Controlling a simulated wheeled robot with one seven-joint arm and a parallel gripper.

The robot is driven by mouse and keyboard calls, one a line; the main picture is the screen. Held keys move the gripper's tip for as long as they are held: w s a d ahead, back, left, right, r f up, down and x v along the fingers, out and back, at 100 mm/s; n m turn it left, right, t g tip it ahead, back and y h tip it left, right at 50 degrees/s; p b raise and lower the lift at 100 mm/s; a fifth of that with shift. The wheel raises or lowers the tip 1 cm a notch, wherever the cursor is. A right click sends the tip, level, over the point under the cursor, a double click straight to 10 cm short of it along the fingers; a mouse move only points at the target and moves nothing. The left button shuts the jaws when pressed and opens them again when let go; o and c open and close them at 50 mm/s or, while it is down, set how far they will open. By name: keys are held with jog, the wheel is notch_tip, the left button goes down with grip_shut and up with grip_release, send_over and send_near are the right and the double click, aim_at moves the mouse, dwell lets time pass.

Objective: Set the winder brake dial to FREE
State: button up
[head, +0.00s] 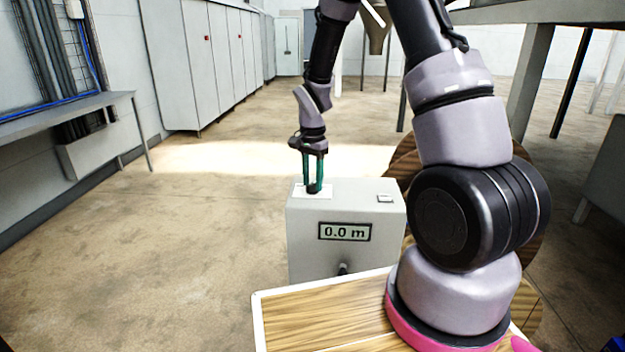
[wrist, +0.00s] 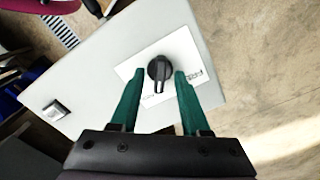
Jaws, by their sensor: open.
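The winder brake dial (wrist: 159,70) is a dark round knob with a pointer bar, on a white label plate (wrist: 182,88) on top of a grey box. In the wrist view its bar points down toward my gripper. Printing shows at the plate's edges but is too small or partly covered to read surely. My gripper (wrist: 156,82) is open, with its green fingers on either side of the dial, apart from it. In the head view my gripper (head: 314,188) points down over the plate and largely hides the dial.
The grey box (head: 310,245) has a display (head: 345,232) reading 0.0 m, a small button (head: 385,198) on top and a dark knob (head: 342,268) on its front. A wooden roll (head: 405,160) stands behind it. Open floor lies to the left.

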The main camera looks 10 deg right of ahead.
grip_shut()
jog(key=n, duration=0.3)
jog(key=shift+n, duration=0.4)
jog(key=n, duration=0.3)
jog(key=shift+n, duration=0.3)
jog(key=n, duration=0.6)
jog(key=shift+n, duration=0.4)
